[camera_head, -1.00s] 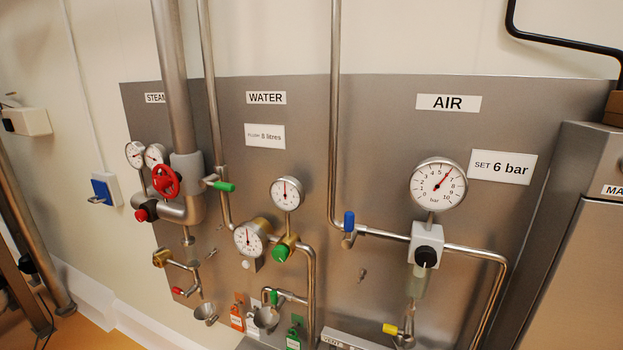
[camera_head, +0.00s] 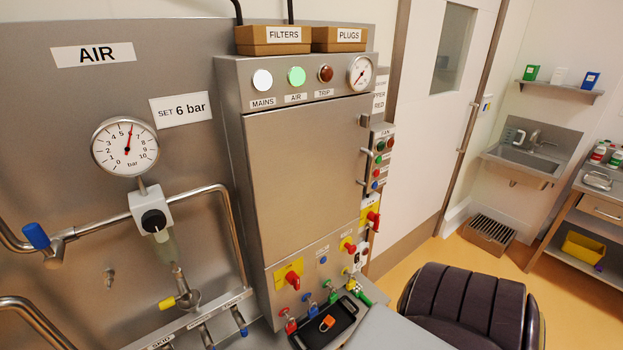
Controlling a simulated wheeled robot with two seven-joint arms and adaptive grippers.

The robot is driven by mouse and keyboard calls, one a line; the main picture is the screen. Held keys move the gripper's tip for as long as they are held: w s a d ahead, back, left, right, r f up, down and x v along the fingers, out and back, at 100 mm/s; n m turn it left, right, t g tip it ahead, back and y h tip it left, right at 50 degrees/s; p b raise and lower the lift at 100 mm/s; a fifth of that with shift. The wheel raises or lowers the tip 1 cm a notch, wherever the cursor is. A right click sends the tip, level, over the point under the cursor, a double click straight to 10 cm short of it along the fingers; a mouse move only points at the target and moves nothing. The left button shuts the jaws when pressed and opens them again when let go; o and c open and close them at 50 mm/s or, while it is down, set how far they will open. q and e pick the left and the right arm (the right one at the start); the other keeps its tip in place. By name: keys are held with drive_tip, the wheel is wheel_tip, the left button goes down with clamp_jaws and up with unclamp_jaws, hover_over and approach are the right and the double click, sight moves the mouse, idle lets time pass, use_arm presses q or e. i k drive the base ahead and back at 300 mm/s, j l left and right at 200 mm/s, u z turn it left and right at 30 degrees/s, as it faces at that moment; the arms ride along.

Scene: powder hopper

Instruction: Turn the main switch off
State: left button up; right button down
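A grey steel cabinet (camera_head: 300,160) stands right of the air panel. Its top row has a white MAINS lamp (camera_head: 262,80), a bright green AIR lamp (camera_head: 296,76) and a dark red TRIP lamp (camera_head: 325,73). A red rotary handle on a yellow plate (camera_head: 290,275) is low on its front. A smaller red knob with yellow (camera_head: 347,245) is to its right. Another red handle on yellow (camera_head: 372,216) is on the cabinet's right side. Their labels are too small to read, so I cannot tell which is the main switch. Neither gripper is in view.
FILTERS (camera_head: 274,37) and PLUGS (camera_head: 339,37) boxes sit on the cabinet. A black tray (camera_head: 338,331) with an orange item is below. A dark ribbed rounded shape (camera_head: 470,305) fills the bottom right; I cannot tell what it is. Open floor (camera_head: 480,262) lies beyond, before a sink (camera_head: 535,152).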

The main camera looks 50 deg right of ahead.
sight(292, 278)
drive_tip(key=z, duration=1.45)
drive_tip(key=l, duration=0.35)
